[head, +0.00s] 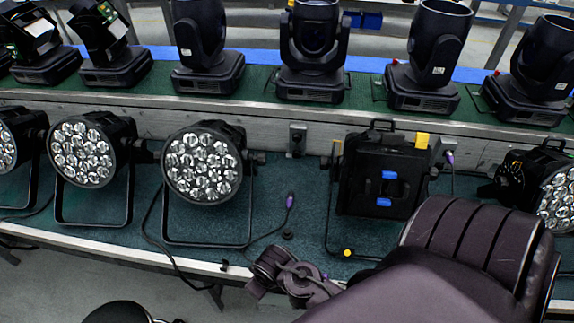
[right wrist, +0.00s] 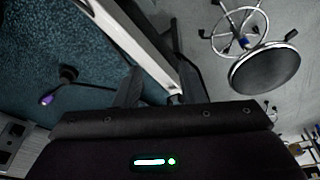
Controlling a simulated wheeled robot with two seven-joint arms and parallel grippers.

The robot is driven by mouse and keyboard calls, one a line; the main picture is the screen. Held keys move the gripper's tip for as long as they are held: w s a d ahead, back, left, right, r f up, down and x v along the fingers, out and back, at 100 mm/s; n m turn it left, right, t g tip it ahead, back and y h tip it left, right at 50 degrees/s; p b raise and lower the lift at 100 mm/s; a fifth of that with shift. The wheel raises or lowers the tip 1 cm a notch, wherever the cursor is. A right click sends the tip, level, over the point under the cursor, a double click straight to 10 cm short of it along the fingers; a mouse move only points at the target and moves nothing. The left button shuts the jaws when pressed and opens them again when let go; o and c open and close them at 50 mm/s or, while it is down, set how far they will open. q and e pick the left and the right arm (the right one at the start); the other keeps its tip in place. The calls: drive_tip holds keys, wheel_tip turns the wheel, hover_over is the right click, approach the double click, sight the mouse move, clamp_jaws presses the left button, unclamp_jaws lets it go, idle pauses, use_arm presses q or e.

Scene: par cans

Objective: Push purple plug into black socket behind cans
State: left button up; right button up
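A purple plug (head: 290,202) on a black cable stands tilted up from the green table, between the middle par can and the black box-shaped can. It also shows in the right wrist view (right wrist: 46,99). A black socket (head: 297,138) sits on the grey back rail behind the cans and looks empty. A second socket at the right holds another purple plug (head: 447,158). My right gripper (head: 290,278) is over the table's front edge, nearer than the loose plug and apart from it. In the right wrist view its dark fingers look spread, with nothing between them. My left gripper is out of view.
Par cans, including the middle one (head: 203,162), flank the plug at left, and the black box-shaped can (head: 382,180) stands at right. Moving heads line the shelf behind. A stool (right wrist: 264,70) stands on the floor. The table between the cans is mostly clear.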

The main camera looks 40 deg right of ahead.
wheel_tip(320, 180, up, 7)
drive_tip(key=w+d+p, duration=0.1)
drive_tip(key=w, duration=0.1)
drive_tip(key=m+h, duration=0.4)
drive_tip(key=m, duration=0.8)
approach(290, 200)
drive_tip(key=b+x, duration=0.4)
drive_tip(key=shift+f, duration=0.25)
drive_tip(key=shift+o, duration=0.8)
drive_tip(key=shift+w+r+p, duration=0.1)
drive_tip(key=shift+r+p, duration=0.25)
drive_tip(key=shift+p, duration=0.05)
drive_tip(key=shift+w+r+t, duration=0.2)
drive_tip(key=shift+w+t, duration=0.1)
drive_tip(key=shift+w, duration=0.4)
drive_tip(key=shift+w+b, duration=0.2)
drive_tip(key=shift+b, duration=0.2)
drive_tip(key=shift+s+d+f, duration=0.1)
drive_tip(key=shift+s+f, duration=0.15)
drive_tip(key=shift+f, duration=0.1)
drive_tip(key=shift+s+f+b, duration=0.35)
drive_tip(key=shift+s+f, duration=0.1)
drive_tip(key=shift+s, duration=0.15)
drive_tip(key=b+x, duration=0.4)
drive_tip(key=b, duration=0.1)
drive_tip(key=shift+d, duration=0.1)
